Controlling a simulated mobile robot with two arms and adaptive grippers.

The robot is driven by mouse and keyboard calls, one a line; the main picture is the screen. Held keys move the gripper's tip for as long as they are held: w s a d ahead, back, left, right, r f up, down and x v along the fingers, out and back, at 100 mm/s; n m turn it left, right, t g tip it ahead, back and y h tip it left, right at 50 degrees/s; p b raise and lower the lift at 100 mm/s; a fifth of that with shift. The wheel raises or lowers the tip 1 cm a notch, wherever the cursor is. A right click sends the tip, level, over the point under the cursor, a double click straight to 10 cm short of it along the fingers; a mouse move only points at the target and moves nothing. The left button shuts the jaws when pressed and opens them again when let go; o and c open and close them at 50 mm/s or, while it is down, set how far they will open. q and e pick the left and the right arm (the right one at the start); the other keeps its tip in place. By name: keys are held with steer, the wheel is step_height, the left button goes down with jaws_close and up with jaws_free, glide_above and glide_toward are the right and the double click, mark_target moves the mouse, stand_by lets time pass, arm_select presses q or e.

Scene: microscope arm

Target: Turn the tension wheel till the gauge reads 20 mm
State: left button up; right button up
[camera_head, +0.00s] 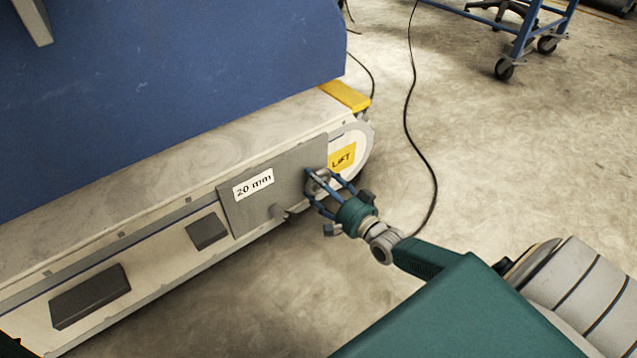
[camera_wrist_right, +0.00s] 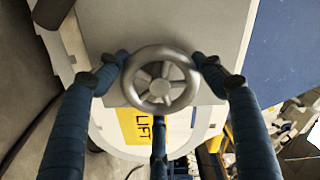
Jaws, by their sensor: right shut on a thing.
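The tension wheel (camera_wrist_right: 160,79), a grey metal handwheel with several spokes, sits on a grey plate (camera_head: 285,183) on the side of the conveyor-like machine. In the head view the wheel (camera_head: 317,180) is partly hidden by the fingers. My right gripper (camera_wrist_right: 162,83) has its blue fingers around the wheel's rim and is shut on it; it also shows in the head view (camera_head: 322,190). A white label (camera_head: 253,184) on the plate reads "20 mm"; I cannot tell whether it is the gauge's display or a fixed label. My left gripper is not in view.
A yellow "LIFT" label (camera_head: 342,158) is beside the wheel. A large blue panel (camera_head: 170,90) stands above the belt. A black cable (camera_head: 421,150) lies on the floor, and a blue wheeled cart (camera_head: 520,35) stands behind.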

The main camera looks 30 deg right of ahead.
steer(key=shift+w+d+r+m, duration=0.25)
steer(key=shift+d+r+m, duration=0.2)
steer(key=shift+d+m, duration=0.15)
steer(key=o, duration=1.1)
steer(key=shift+s+d+f+m, duration=0.1)
steer(key=shift+f+m, duration=0.05)
steer(key=shift+m, duration=0.15)
steer(key=shift+o, duration=0.2)
steer(key=shift+s+a+f, duration=0.15)
steer(key=shift+s+a, duration=0.05)
steer(key=shift+a, duration=0.05)
steer(key=s+d, duration=0.1)
steer(key=s, duration=1)
steer(key=shift+s, duration=0.4)
